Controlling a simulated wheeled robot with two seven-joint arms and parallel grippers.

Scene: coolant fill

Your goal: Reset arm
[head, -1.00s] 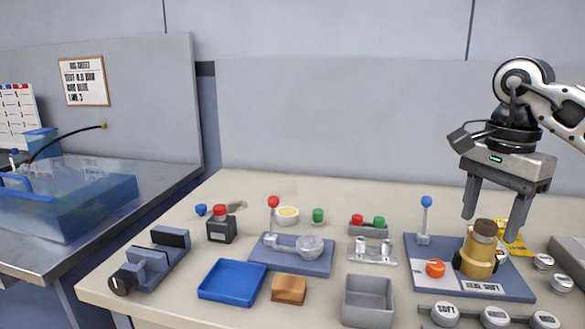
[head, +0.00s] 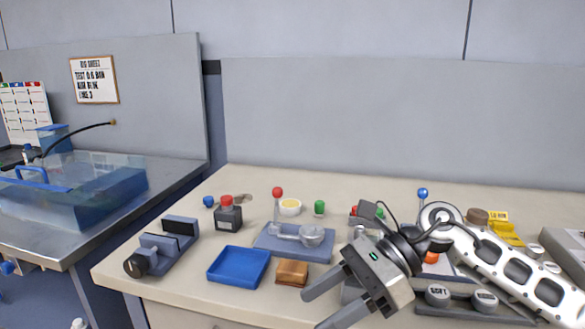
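My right gripper (head: 316,309) reaches in from the right, low over the front edge of the beige bench (head: 215,309). Its two dark fingers are apart, pointing down and left, with nothing seen between them. The fingertips are just below and right of a brown wooden block (head: 292,272). The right arm covers much of the fixture with the blue-knobbed lever (head: 422,194); only the dark top of its brass cylinder (head: 477,216) shows. The grey bin is mostly hidden behind the gripper. My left gripper is out of view.
A blue tray (head: 239,281), a clamp-like vise (head: 160,249), a red-button box (head: 229,215) and a red-knobbed lever fixture (head: 292,252) stand left of the gripper. A clear blue-tinted tank (head: 75,190) stands on the left metal table.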

